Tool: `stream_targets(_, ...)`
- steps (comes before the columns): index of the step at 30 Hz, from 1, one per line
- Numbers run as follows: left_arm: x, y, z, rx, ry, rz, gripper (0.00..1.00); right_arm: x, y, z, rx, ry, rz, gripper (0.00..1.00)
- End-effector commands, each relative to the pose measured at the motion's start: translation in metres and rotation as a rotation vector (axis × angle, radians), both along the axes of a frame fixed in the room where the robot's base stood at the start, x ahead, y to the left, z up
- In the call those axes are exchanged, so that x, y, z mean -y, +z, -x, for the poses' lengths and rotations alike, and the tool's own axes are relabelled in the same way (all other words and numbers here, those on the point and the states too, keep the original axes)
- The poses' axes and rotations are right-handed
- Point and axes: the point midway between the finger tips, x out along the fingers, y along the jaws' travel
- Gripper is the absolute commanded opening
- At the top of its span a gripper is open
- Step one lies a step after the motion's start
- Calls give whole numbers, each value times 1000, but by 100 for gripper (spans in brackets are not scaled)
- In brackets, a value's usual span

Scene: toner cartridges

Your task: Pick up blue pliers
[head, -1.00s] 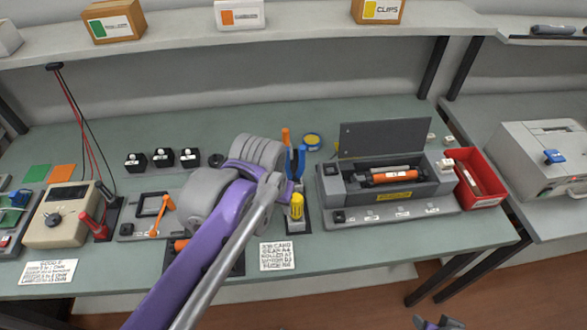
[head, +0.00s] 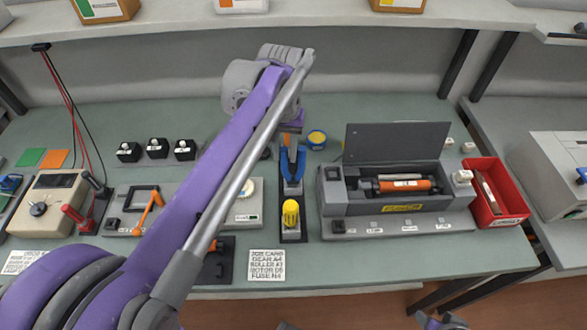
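The blue pliers (head: 300,164) stand upright in a dark tool holder (head: 293,236) in the middle of the bench, their blue handles pointing up. A yellow-handled tool (head: 291,213) stands in front of them in the same holder. My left arm crosses from the lower left and bends down behind the pliers. The purple end of my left gripper (head: 292,124) shows just above and behind the handles; its fingers are hidden, so I cannot tell whether it touches them. Part of my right gripper (head: 442,321) shows at the bottom edge, away from the bench.
A grey box with an open lid (head: 397,140) holds an orange-banded roller (head: 404,186) to the right. A red bin (head: 497,216) stands beyond it. A paper label (head: 266,265) lies in front.

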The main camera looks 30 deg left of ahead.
Motion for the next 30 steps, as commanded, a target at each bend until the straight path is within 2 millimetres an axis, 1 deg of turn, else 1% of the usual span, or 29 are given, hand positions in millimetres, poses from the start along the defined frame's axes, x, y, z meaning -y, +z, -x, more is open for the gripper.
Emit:
stream_targets(2, 0, -8, 0, 0, 0, 0, 33, 0, -1, 0, 0, 0, 0, 50)
stream_targets(6, -2, -30, -2, 0, 0, 0, 33, 0, -2, 0, -1, 0, 0, 50)
stream_targets(10, -2, -46, -2, 1, 0, 0, 33, 0, -4, 1, -1, 0, 0, 50)
stream_targets(13, -2, -51, -1, 1, 0, 0, 33, 0, -4, 1, -1, 0, 0, 50)
stream_targets(19, -2, -52, -1, 1, 0, 0, 33, 0, -4, 1, -1, 0, 0, 50)
stream_targets(20, -2, -52, -1, 1, 0, 0, 29, 0, -4, 1, -1, 0, 0, 50)
stream_targets(24, -2, -51, -1, 1, 0, 0, 4, 0, -4, 1, -1, 0, 0, 50)
stream_targets(25, -2, -51, -1, 1, 0, 0, 0, 0, -4, 1, -1, 0, 0, 50)
stream_targets(30, -2, -51, -1, 1, 0, 0, 0, 0, -4, 1, -1, 0, 0, 50)
